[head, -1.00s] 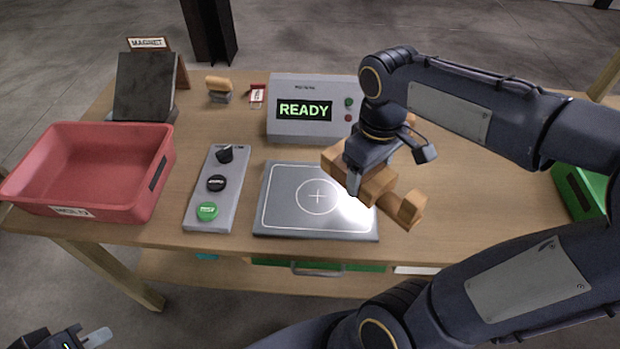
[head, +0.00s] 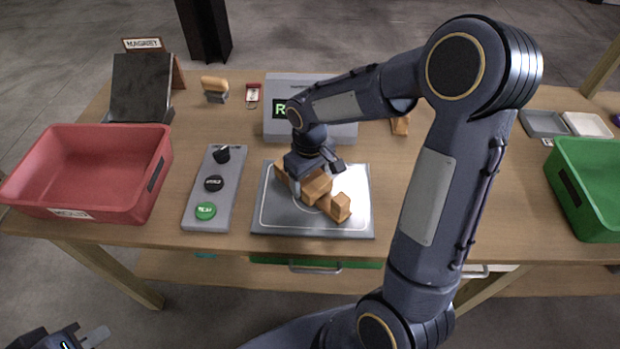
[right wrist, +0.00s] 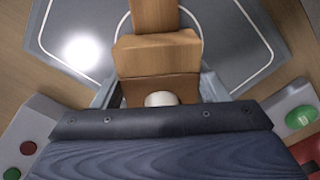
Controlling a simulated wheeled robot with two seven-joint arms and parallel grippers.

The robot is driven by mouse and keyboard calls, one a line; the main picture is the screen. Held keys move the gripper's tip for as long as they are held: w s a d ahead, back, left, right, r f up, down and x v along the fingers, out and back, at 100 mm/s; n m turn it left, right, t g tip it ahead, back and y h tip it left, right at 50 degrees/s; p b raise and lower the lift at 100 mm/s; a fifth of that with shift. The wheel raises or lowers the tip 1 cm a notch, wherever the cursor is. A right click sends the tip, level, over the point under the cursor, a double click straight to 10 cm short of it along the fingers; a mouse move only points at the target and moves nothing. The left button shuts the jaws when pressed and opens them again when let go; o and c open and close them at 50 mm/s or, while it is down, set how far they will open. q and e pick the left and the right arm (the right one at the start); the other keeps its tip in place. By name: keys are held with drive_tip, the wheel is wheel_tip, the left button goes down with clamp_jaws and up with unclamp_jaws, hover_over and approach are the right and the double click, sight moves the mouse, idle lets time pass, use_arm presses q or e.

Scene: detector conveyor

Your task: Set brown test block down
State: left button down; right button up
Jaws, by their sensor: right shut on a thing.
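The brown test block (head: 337,206) is a wooden piece with stepped parts, over the middle of the grey test plate (head: 268,223) in the head view. My right gripper (head: 308,183) is shut on it from above. In the right wrist view the block (right wrist: 158,52) extends from between the fingers over the plate (right wrist: 225,40) with its white circle. I cannot tell whether the block touches the plate. Block and gripper hide the plate's cross mark. My left gripper (head: 88,338) is at the bottom left corner, off the table and far from the block; its jaws are mostly cut off.
A button panel (head: 226,178) stands left of the plate, and a red bin (head: 150,200) beyond it. The detector box (head: 343,133) is behind the plate, partly hidden by my right arm. A green bin (head: 575,200) and small trays (head: 545,122) are at the right.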

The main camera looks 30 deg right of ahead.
sight(310, 177)
drive_tip(key=shift+f, duration=0.25)
drive_tip(key=shift+f, duration=0.25)
drive_tip(key=o, duration=1.1)
drive_tip(key=shift+r, duration=0.2)
wheel_tip(310, 177, up, 12)
drive_tip(key=shift+s+a+r+m+t+y, duration=0.1)
drive_tip(key=shift+s+a+m+t+y, duration=0.75)
drive_tip(key=shift+s, duration=2.25)
drive_tip(key=shift+s+a+f+m+t+y, duration=0.1)
drive_tip(key=shift+s+a+m+t+y, duration=0.65)
drive_tip(key=shift+s, duration=2.3)
drive_tip(key=shift+s+a+r+m+t+y, duration=0.1)
drive_tip(key=shift+s+a+m+t+y, duration=0.35)
drive_tip(key=shift+s+t, duration=1.7)
